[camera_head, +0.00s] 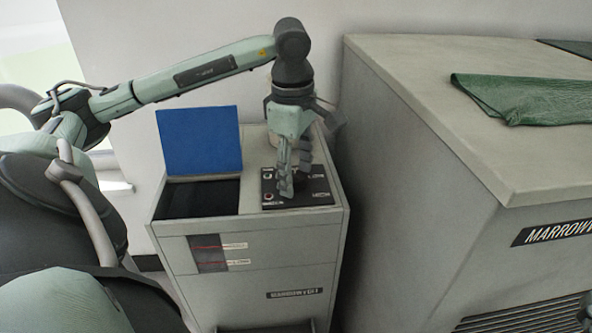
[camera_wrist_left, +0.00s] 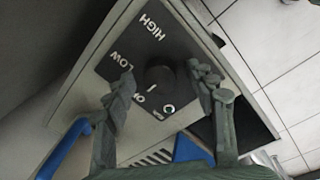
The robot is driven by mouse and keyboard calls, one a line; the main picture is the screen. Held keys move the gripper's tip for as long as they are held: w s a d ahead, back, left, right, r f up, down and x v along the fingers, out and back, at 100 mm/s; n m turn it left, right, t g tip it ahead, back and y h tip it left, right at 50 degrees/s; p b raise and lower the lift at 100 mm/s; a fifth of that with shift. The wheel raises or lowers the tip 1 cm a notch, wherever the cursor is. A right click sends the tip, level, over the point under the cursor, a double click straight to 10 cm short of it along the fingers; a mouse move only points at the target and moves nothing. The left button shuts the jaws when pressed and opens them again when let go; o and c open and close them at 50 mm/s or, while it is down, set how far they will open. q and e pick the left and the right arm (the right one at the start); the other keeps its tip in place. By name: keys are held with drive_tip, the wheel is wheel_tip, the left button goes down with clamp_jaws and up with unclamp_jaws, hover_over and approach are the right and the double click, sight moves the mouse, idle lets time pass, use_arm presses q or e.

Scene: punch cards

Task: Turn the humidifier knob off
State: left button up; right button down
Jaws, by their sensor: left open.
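The humidifier (camera_head: 250,295) is a pale cabinet with a black control panel (camera_head: 320,184) on its top. In the left wrist view, the round black knob (camera_wrist_left: 160,78) sits on this panel, among white markings that include HIGH and LOW. A white mark shows on the knob's near side, but its exact setting is hard to read. My left gripper (camera_head: 287,193) points down over the panel and hides the knob in the head view. In the wrist view its open fingers (camera_wrist_left: 165,90) stand on either side of the knob, with visible gaps.
A blue lid (camera_head: 200,140) stands raised behind a dark opening (camera_head: 198,199) left of the panel. A larger grey cabinet (camera_head: 420,180) stands close on the right, with a green cloth (camera_head: 530,97) on top. A wall is behind.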

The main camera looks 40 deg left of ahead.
sight(294, 179)
use_arm(q)
wheel_tip(294, 179, up, 12)
drive_tip(key=shift+s+d, duration=0.15)
drive_tip(key=shift+s, duration=0.2)
idle(0.5)
idle(0.5)
